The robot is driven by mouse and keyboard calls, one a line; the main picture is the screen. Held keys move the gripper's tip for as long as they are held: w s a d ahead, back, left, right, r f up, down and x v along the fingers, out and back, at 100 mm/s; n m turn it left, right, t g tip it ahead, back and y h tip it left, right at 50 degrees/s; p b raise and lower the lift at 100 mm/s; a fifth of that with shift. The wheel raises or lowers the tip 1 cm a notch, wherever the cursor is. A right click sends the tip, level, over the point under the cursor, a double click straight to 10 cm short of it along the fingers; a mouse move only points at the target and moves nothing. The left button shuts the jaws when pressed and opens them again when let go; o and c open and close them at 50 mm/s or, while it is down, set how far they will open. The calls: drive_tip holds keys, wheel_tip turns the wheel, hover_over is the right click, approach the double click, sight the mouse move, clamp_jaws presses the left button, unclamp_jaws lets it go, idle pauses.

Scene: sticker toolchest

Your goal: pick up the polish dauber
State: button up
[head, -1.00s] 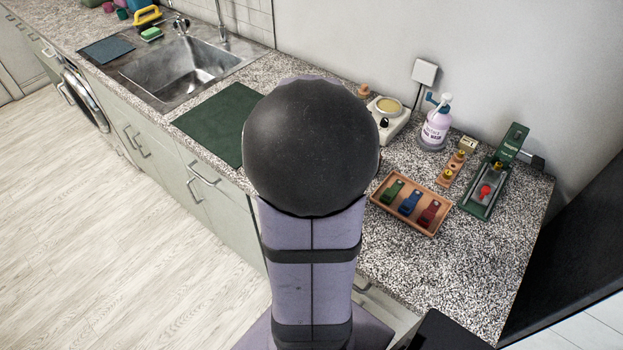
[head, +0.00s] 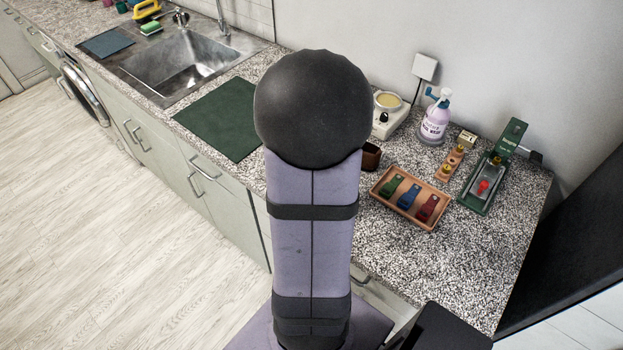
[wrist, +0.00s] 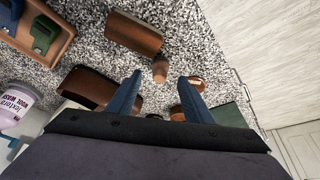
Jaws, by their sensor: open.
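My gripper (wrist: 160,76) is open in the wrist view, with its two blue fingers pointing down to the counter. A small round-topped wooden piece (wrist: 160,69), which looks like the polish dauber, shows between the fingertips; I cannot tell whether it is at their depth. Nothing is seen held. Smaller pieces near the right finger are partly hidden. In the head view my arm hides the gripper and the wooden piece.
A brown block (wrist: 133,34) stands close beside the wooden piece, and another brown item (wrist: 88,89) is left of the fingers. The tray of colored clips (head: 376,192), wash bottle (head: 436,121) and green press (head: 482,190) are on the right. The front right counter is clear.

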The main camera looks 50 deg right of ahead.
drive_tip(key=shift+x, duration=2.1)
drive_tip(key=c, duration=1.1)
